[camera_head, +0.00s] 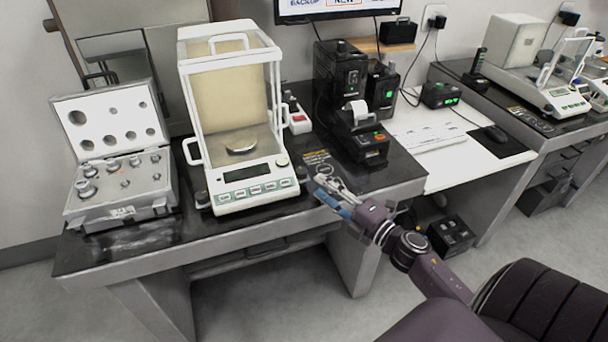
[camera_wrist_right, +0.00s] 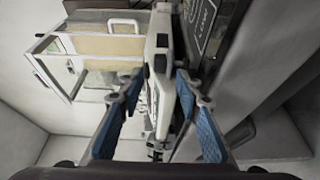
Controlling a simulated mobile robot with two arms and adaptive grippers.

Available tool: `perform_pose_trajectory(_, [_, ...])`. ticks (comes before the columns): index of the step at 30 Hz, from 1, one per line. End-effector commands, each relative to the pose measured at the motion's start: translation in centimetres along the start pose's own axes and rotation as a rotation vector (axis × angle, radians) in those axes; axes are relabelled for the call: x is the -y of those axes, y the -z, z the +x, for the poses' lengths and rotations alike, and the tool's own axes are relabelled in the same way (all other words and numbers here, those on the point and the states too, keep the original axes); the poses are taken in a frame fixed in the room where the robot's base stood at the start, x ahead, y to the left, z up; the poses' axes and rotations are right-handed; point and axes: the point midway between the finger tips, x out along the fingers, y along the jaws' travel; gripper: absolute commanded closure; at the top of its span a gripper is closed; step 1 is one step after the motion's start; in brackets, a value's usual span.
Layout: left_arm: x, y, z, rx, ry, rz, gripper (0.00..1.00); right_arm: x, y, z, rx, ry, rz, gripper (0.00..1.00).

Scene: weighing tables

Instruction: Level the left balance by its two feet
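The left balance (camera_head: 240,182) is white with a glass draft shield, a round pan and a front panel of several buttons. It stands on the dark-topped table. A dark foot (camera_head: 203,198) shows under its front left corner and another dark foot (camera_head: 301,173) at its front right corner. My right gripper (camera_head: 328,188) is just right of that right foot, above the table's front edge. In the right wrist view my gripper (camera_wrist_right: 155,88) has its blue-padded fingers apart, with the balance's white housing (camera_wrist_right: 160,45) beyond them. I cannot see contact. My left gripper is out of view.
An open weight case (camera_head: 120,213) stands left of the balance. A black printer (camera_head: 362,140) and dark boxes stand behind to the right. A second balance (camera_head: 540,85) is on the far right table.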

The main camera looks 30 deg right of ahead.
Motion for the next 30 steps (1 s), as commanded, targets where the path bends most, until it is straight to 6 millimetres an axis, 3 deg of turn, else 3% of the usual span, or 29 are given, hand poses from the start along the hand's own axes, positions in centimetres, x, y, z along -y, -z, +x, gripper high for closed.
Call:
perform_pose_trajectory(6, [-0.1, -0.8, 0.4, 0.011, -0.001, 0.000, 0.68, -0.1, 0.0, 3.7, -0.001, -0.002, -0.002, 0.68])
perform_pose_trajectory(12, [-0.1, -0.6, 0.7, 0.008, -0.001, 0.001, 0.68, 0.0, 0.0, 6.0, -0.001, -0.001, -0.002, 0.68])
perform_pose_trajectory(23, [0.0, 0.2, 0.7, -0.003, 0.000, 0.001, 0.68, 0.0, 0.0, 6.6, 0.001, 0.001, -0.001, 0.68])
perform_pose_trajectory(30, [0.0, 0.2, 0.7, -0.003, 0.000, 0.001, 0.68, 0.0, 0.0, 6.6, 0.000, 0.001, -0.001, 0.92])
